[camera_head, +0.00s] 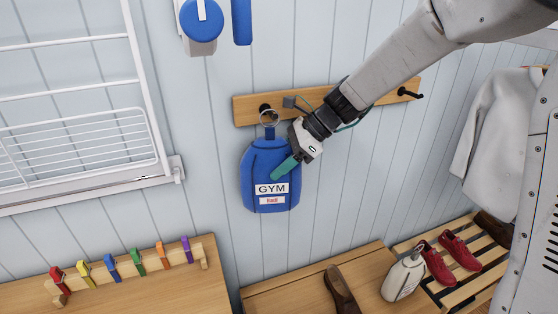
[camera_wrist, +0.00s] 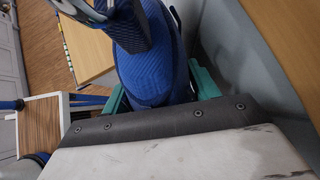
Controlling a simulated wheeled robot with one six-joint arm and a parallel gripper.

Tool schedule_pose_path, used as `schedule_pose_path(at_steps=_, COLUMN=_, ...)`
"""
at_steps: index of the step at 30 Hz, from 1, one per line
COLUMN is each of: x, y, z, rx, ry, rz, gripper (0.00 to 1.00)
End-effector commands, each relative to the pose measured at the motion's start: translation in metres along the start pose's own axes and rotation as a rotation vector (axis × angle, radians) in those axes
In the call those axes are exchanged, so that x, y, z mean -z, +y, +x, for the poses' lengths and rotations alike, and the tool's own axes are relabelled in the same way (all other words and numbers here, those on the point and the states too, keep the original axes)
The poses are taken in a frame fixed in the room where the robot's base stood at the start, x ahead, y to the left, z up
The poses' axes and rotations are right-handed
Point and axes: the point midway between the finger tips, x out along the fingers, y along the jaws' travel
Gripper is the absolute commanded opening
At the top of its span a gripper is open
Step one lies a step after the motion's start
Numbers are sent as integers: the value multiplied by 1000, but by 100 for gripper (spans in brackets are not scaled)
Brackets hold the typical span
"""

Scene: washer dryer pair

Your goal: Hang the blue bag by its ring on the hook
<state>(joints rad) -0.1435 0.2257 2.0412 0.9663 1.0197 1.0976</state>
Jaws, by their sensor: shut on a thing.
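The blue bag (camera_head: 267,196) with its GYM label hangs upright in front of the wall, just below the wooden hook rail (camera_head: 376,97). Its metal ring (camera_head: 269,118) stands at the top of a blue strap and overlaps the left black hook (camera_head: 264,107) in the head view. I cannot tell whether the ring is around the hook or only in front of it. My gripper (camera_head: 286,167) is shut on the bag's right side. In the wrist view the blue fabric of the bag (camera_wrist: 150,55) is between the teal fingers of my gripper (camera_wrist: 160,92); the ring cannot be made out there.
Another black hook (camera_head: 409,93) is at the rail's right end. A white drying rack (camera_head: 75,130) is on the wall to the left. Below are a peg rail with coloured clips (camera_head: 125,270), a wooden bench (camera_head: 290,292), a white bottle (camera_head: 402,277) and red shoes (camera_head: 437,264).

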Motion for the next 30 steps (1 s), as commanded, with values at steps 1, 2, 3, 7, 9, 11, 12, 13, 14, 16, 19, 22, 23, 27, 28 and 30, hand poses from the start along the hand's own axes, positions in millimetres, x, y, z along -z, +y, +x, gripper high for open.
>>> schedule_pose_path(at_steps=1, x=0, y=0, z=0, rx=1, ry=-1, rz=-1, gripper=22)
schedule_pose_path(at_steps=2, x=0, y=0, z=0, rx=1, ry=-1, rz=-1, gripper=22)
schedule_pose_path(at_steps=3, x=0, y=0, z=0, rx=1, ry=-1, rz=-1, gripper=22)
schedule_pose_path(at_steps=7, x=-1, y=0, z=0, rx=1, ry=-1, rz=0, gripper=22)
schedule_pose_path(at_steps=9, x=-1, y=0, z=0, rx=1, ry=-1, rz=0, gripper=22)
schedule_pose_path(at_steps=11, x=-1, y=0, z=0, rx=1, ry=-1, rz=0, gripper=22)
schedule_pose_path(at_steps=12, x=-1, y=0, z=0, rx=1, ry=-1, rz=0, gripper=22)
schedule_pose_path(at_steps=13, x=-1, y=0, z=0, rx=1, ry=-1, rz=0, gripper=22)
schedule_pose_path(at_steps=14, x=-1, y=0, z=0, rx=1, ry=-1, rz=0, gripper=22)
schedule_pose_path(at_steps=16, x=-1, y=0, z=0, rx=1, ry=-1, rz=0, gripper=79)
schedule_pose_path(at_steps=19, x=0, y=0, z=0, rx=1, ry=0, rz=0, gripper=85)
schedule_pose_path(at_steps=22, x=0, y=0, z=0, rx=1, ry=0, rz=0, gripper=85)
schedule_pose_path(at_steps=23, x=0, y=0, z=0, rx=0, ry=0, rz=0, gripper=85)
schedule_pose_path(at_steps=27, x=0, y=0, z=-4, rx=1, ry=0, rz=0, gripper=85)
schedule_pose_path(at_steps=28, x=0, y=0, z=-7, rx=2, ry=0, rz=1, gripper=85)
schedule_pose_path(at_steps=30, x=0, y=-1, z=-17, rx=4, ry=0, rz=0, gripper=85)
